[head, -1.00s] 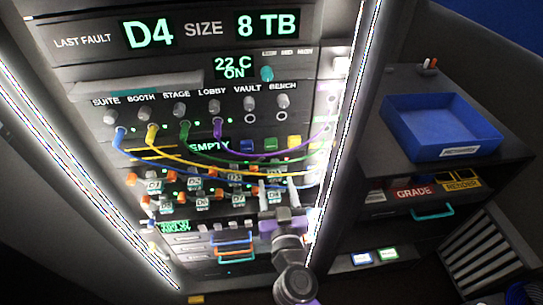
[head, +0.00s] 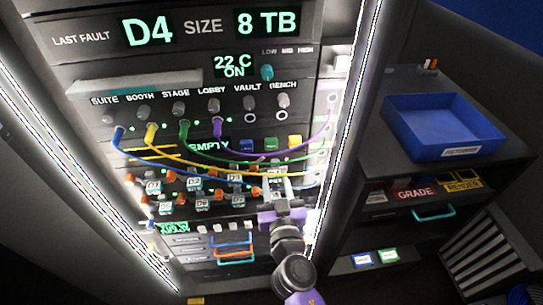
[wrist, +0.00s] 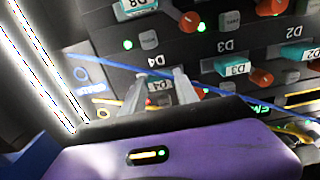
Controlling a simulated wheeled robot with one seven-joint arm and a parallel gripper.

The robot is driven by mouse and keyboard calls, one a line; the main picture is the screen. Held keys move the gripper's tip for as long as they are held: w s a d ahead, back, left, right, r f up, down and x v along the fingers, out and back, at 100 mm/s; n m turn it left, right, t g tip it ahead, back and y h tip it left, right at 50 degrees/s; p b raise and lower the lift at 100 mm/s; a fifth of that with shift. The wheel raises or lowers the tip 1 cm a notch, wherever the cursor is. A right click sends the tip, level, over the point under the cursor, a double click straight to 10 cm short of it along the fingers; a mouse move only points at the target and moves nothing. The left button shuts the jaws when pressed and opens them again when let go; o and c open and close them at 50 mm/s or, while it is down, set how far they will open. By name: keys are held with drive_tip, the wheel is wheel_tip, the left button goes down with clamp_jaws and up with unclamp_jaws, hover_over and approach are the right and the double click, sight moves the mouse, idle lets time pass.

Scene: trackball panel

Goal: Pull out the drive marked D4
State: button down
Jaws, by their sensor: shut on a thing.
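The drive marked D4 (wrist: 158,85) sits in the upper drive row at its right end in the head view. In the wrist view its small tag shows between my fingers, and a D4 label is printed on the panel beside it. My gripper (wrist: 169,90) is shut on the drive's front handle, one finger on each side. In the head view my gripper (head: 278,188) covers most of that drive. The display (head: 148,32) at the top reads last fault D4, size 8 TB.
Drive D3 (wrist: 237,68) with an orange knob is close beside my fingers. Drive D8 (wrist: 135,6) is in the neighbouring row. Coloured cables (head: 270,155) hang just above my gripper. A bright rack post (head: 335,130) stands close on the right, with a blue tray (head: 440,125) beyond.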

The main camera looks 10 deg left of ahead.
drive_tip(key=c, duration=1.6)
unclamp_jaws()
clamp_jaws()
drive_tip(key=v, duration=0.8)
drive_tip(key=shift+b, duration=0.45)
drive_tip(key=shift+s, duration=0.1)
drive_tip(key=b+v, duration=0.2)
drive_tip(key=v, duration=0.5)
drive_tip(key=shift+s, duration=0.35)
drive_tip(key=shift+d+r, duration=0.1)
